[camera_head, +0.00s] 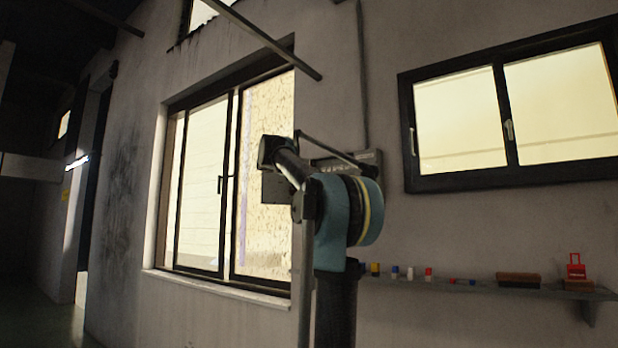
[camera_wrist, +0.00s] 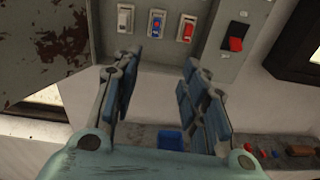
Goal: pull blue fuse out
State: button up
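The blue fuse (camera_wrist: 155,28) sits in the middle slot of a grey panel at the top of the wrist view. A small red patch shows on it. A whitish fuse (camera_wrist: 125,19) is to its left and a red fuse (camera_wrist: 186,30) to its right. My gripper (camera_wrist: 160,68) is open and empty, its two blue-padded fingers spread wide below the row of slots. The blue fuse lies between the finger directions, apart from both. In the head view my arm hides most of the grey box (camera_head: 372,157) on the wall, and the fuses cannot be made out there.
A red switch (camera_wrist: 235,43) is right of the slots. A rusty metal panel (camera_wrist: 45,40) stands at the left in the wrist view. Below are a blue bin (camera_wrist: 170,139) and a shelf (camera_head: 545,291) with small coloured items and brushes. Windows flank the box.

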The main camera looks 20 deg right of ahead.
jog(key=w+d+r+n, duration=0.1)
jog(key=w+d, duration=1)
jog(key=d, duration=0.2)
jog(key=shift+w+d+t, duration=0.25)
jog(key=shift+w+t, duration=0.05)
jog(key=shift+w, duration=0.05)
jog(key=c, duration=0.9)
jog(key=o, duration=0.9)
jog(key=shift+a, duration=0.15)
jog(key=v, duration=1.7)
